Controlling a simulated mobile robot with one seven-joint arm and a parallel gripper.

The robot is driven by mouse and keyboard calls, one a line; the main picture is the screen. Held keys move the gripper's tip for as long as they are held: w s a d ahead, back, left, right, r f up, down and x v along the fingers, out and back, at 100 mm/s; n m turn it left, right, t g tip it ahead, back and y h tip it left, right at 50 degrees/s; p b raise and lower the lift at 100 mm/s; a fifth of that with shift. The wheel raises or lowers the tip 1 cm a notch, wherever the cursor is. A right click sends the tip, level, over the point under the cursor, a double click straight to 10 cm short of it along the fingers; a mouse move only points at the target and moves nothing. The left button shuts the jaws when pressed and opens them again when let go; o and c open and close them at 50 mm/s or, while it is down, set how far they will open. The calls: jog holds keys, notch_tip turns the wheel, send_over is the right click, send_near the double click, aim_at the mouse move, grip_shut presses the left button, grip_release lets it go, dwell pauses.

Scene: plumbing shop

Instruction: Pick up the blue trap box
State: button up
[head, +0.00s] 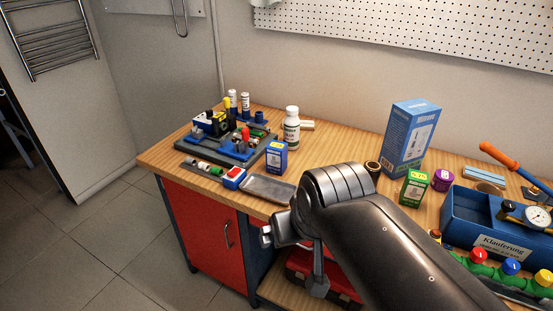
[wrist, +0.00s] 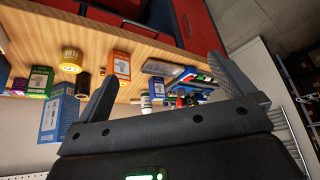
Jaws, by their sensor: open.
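Two blue boxes show, and I cannot tell for certain from the print which is the trap box. A tall blue box (head: 408,140) with a pictured fitting stands upright on the bench at the back right; it also shows at the left of the wrist view (wrist: 58,113), outside the fingers. A small blue box (head: 276,157) stands on the left part of the bench; in the wrist view it seems to be the blue box (wrist: 157,89) beyond the gap between the fingers. My gripper (wrist: 162,68) is open and empty, apart from both boxes.
A green box (head: 414,188), a purple roll (head: 442,180) and a blue tool caddy (head: 471,216) stand on the right. An orange box (wrist: 121,65) shows between the fingers. A white bottle (head: 291,125), a grey tray (head: 268,188) and a parts rack (head: 214,150) are on the left.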

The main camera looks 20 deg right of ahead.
jog(key=c, duration=0.3)
jog(key=shift+c, duration=0.2)
jog(key=w+d+r+m+g+h, duration=0.1)
jog(key=w+d+r+m, duration=0.1)
jog(key=w, duration=0.8)
jog(key=w+d+r+m, duration=0.1)
jog(key=w+r+m, duration=0.15)
jog(key=w, duration=0.75)
jog(key=m+g+h, duration=0.1)
jog(key=m+h, duration=0.1)
jog(key=m, duration=0.2)
send_near(277, 145)
jog(key=w+f, duration=0.1)
jog(key=f, duration=0.1)
jog(key=shift+n, duration=0.25)
jog(key=x, duration=1)
jog(key=shift+s+d, duration=0.2)
jog(key=shift+s, duration=0.05)
jog(key=shift+c, duration=0.4)
